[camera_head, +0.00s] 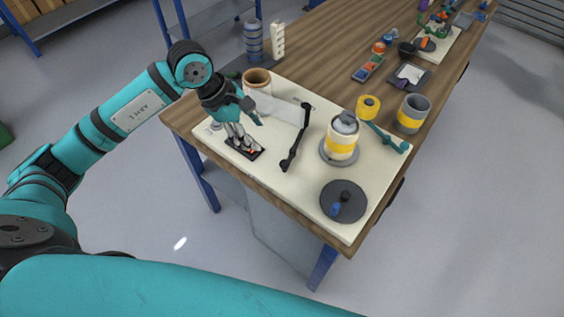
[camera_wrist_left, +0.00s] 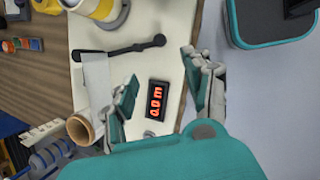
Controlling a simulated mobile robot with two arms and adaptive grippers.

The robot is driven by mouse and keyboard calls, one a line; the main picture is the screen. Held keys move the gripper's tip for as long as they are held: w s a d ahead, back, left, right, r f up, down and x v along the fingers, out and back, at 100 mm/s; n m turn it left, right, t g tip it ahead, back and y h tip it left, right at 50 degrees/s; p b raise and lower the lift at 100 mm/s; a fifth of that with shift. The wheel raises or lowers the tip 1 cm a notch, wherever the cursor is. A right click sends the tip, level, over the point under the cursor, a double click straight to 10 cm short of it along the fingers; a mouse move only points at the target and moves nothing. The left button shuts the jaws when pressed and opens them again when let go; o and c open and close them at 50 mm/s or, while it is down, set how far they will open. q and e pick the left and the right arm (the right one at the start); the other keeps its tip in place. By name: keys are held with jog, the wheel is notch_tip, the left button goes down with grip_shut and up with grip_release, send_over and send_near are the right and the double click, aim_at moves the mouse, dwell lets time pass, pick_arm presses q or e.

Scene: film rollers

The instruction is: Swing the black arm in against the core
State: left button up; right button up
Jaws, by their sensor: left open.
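The black arm (camera_head: 296,140) lies across the pale board, with a round knob at each end. It also shows in the left wrist view (camera_wrist_left: 118,50). A white strip (camera_head: 280,108) runs from a brown cardboard tube (camera_head: 257,80) to the black arm. A white and yellow cylinder (camera_head: 342,142) stands on a grey disc right of the black arm, apart from it; I cannot tell which one is the core. My left gripper (camera_head: 246,128) is open and empty, left of the black arm, above a display with red digits (camera_wrist_left: 156,100). My right gripper is out of view.
The pale board (camera_head: 230,170) lies at the wooden table's near end. A dark disc with blue and black knobs (camera_head: 343,203) sits at its front right. A yellow roller with a teal arm (camera_head: 369,107) and a grey-yellow cup (camera_head: 412,113) stand behind the cylinder.

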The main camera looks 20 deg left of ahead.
aim_at(282, 162)
pick_arm(q)
jog(key=p+x, duration=0.3)
jog(key=x, duration=1.2)
jog(key=shift+d+f+p, duration=0.3)
jog(key=shift+d+p, duration=0.05)
jog(key=shift+p, duration=0.05)
jog(key=shift+w+d+f, duration=0.15)
jog(key=shift+f, duration=0.45)
grip_shut()
